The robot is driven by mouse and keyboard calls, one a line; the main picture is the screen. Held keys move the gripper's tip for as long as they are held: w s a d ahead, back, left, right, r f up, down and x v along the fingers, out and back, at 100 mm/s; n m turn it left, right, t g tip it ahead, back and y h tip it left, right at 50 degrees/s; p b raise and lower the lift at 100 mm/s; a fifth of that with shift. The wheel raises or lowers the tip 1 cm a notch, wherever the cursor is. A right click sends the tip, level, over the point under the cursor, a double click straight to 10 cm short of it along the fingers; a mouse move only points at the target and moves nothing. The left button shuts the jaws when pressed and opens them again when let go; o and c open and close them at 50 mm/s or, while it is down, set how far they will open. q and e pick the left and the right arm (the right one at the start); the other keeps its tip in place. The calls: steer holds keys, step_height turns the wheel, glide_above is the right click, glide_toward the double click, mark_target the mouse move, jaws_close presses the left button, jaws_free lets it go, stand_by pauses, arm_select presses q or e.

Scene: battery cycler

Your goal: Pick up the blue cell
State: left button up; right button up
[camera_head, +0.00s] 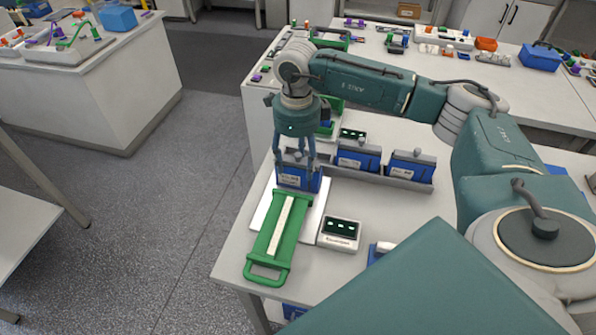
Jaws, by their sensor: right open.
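One blue cell (299,180) at the row's left end stands directly below my right gripper (296,163). A second blue cell (358,158) and a third blue cell (411,167) stand to its right in a grey rack (383,178). My right gripper points down and is open, with its fingers at the top of the left-end cell. I cannot tell whether they touch it. My left gripper is not in view.
A green handled tray (274,256) with a pale strip lies in front of the left-end cell. A small meter (340,234) with a dark display stands to its right. A green bin (333,106) is behind my gripper. The grey floor at left is clear.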

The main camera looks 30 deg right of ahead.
mark_target(298, 174)
steer(key=shift+f+p, duration=0.4)
steer(key=shift+f, duration=1.25)
jaws_close()
steer(key=shift+r, duration=0.1)
steer(key=shift+r, duration=0.1)
